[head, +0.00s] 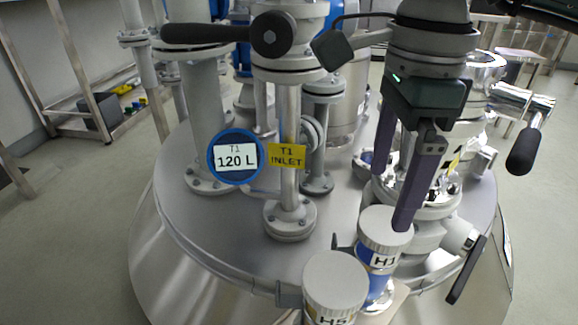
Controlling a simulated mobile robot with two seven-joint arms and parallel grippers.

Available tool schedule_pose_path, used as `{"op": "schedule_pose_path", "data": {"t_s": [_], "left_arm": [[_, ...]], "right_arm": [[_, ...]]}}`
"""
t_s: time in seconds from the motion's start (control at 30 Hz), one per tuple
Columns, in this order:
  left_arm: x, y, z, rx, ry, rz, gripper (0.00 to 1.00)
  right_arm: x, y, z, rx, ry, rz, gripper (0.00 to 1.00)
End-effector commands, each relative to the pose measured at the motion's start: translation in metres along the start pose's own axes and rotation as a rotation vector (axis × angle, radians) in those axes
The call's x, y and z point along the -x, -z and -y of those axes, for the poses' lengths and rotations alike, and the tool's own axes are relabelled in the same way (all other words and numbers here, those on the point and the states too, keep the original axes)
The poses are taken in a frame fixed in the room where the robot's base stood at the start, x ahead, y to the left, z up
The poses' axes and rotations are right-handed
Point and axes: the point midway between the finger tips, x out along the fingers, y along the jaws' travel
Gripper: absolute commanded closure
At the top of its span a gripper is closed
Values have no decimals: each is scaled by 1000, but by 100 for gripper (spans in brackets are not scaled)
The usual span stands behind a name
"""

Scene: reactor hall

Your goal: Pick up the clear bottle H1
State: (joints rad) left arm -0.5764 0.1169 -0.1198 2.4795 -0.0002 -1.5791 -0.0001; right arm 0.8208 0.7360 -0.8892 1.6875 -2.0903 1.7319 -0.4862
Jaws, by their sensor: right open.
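The other finger is farther back. Nothing is held. My left gripper is not in view.
The steel vessel lid (225,225) carries the T1 inlet pipe (290,190) and a round 120 L tag (236,157) left of the bottles. Valves with black handles (467,268) stand close on the right. A steel rack (75,75) is at the back left.

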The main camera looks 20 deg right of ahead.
Motion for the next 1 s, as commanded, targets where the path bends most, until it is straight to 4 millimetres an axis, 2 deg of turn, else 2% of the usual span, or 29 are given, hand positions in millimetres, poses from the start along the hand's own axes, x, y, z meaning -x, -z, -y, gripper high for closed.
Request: {"op": "schedule_pose_path", "data": {"t_s": [0.23,0.47,0.7,0.93,1.0], "left_arm": [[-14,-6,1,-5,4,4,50],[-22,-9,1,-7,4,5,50],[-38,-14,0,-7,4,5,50],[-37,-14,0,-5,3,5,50],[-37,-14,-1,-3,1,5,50]], "right_arm": [[-36,2,-1,-1,-4,-7,0],[-58,1,-2,-1,-3,-4,0],[-95,1,-5,-1,-4,-3,0],[-97,1,-4,-1,-1,-3,0],[-97,1,-4,-1,-1,-3,6]]}}
